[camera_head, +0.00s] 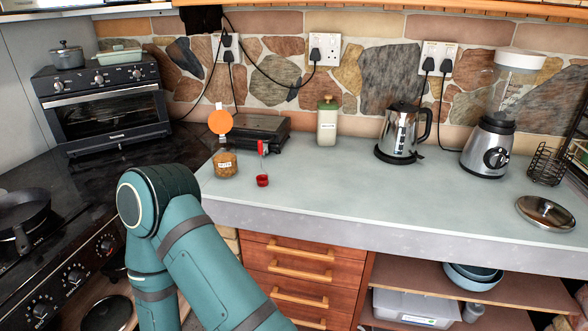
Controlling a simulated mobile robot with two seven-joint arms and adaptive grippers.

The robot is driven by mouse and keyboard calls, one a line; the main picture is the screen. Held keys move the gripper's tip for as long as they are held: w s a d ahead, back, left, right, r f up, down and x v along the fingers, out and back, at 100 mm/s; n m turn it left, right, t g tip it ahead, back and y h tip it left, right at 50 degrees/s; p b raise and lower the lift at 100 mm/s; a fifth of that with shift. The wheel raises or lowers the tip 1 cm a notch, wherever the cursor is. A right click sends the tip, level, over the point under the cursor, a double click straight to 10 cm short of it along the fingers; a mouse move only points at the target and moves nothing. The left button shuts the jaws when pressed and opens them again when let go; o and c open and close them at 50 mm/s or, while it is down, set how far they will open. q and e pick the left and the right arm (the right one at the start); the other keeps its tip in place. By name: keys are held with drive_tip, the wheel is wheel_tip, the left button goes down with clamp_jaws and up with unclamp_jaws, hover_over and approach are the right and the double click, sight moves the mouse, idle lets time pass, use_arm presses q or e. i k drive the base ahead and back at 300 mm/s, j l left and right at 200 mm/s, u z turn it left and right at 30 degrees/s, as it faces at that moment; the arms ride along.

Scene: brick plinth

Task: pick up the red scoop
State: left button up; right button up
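The red scoop (262,181) stands near the left end of the pale counter. Its small red cup rests on the surface, and a thin pale upright with a red top (262,148) rises just behind or from it; I cannot tell if they are one piece. A labelled jar (225,163) of brown contents stands close to its left, with an orange disc (221,122) above it. One teal arm of mine is bent in the foreground, in front of and below the counter's left end. Neither gripper is in view, and nothing is seen holding the scoop.
A dark flat appliance (255,130) and a cream canister (327,122) stand behind the scoop. A kettle (401,134), blender (493,120) and round lid (545,212) are further right. The counter (340,195) is clear right of the scoop. A stove with a pan (25,215) lies left.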

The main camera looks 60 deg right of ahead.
sight(262, 179)
drive_tip(key=z, duration=1.95)
drive_tip(key=j+u, duration=0.1)
drive_tip(key=j, duration=0.3)
